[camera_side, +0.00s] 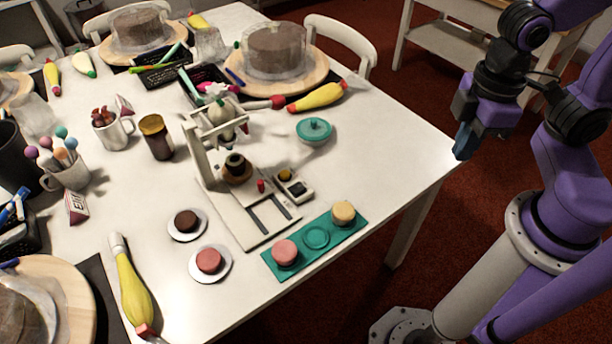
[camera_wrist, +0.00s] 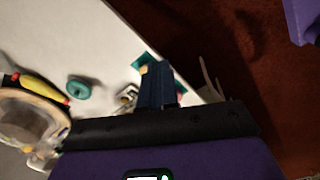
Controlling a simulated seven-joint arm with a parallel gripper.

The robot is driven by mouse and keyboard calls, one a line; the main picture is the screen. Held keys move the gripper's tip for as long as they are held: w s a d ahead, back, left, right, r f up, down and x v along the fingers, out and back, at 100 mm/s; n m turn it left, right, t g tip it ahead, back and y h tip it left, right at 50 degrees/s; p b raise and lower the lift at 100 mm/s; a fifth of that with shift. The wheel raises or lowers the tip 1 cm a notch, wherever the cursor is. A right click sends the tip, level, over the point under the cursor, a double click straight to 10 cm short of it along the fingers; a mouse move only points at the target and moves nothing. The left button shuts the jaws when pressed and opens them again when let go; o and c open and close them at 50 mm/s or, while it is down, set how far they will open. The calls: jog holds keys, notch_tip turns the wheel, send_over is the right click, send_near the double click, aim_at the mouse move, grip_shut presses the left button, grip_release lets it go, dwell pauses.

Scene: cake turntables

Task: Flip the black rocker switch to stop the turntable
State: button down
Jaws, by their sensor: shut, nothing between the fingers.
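A small pale control box (camera_side: 294,186) sits on the table beside a white frame device. In the wrist view the box (camera_wrist: 126,98) shows small and blurred, left of my fingers. My gripper (camera_side: 464,147) is shut and empty, at the right in the side view, beyond the table's right edge and well apart from the box. Its blue fingers (camera_wrist: 156,82) also show in the wrist view.
The white frame device (camera_side: 202,160) stands mid-table, left of the box. A teal tray (camera_side: 342,234) with small round cakes lies in front. The table's right part (camera_side: 400,150) is clear.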

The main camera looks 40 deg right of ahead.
jog(key=w+a+f+m, duration=0.3)
jog(key=w+a+m, duration=0.3)
jog(key=w+a, duration=0.6)
jog(key=m, duration=0.5)
send_over(297, 188)
jog(key=s+a, duration=0.1)
notch_tip(297, 188, down, 8)
jog(key=shift+w+a+f+m, duration=0.15)
jog(key=shift+a+f+m, duration=0.05)
jog(key=shift+f+m, duration=0.1)
notch_tip(297, 188, down, 14)
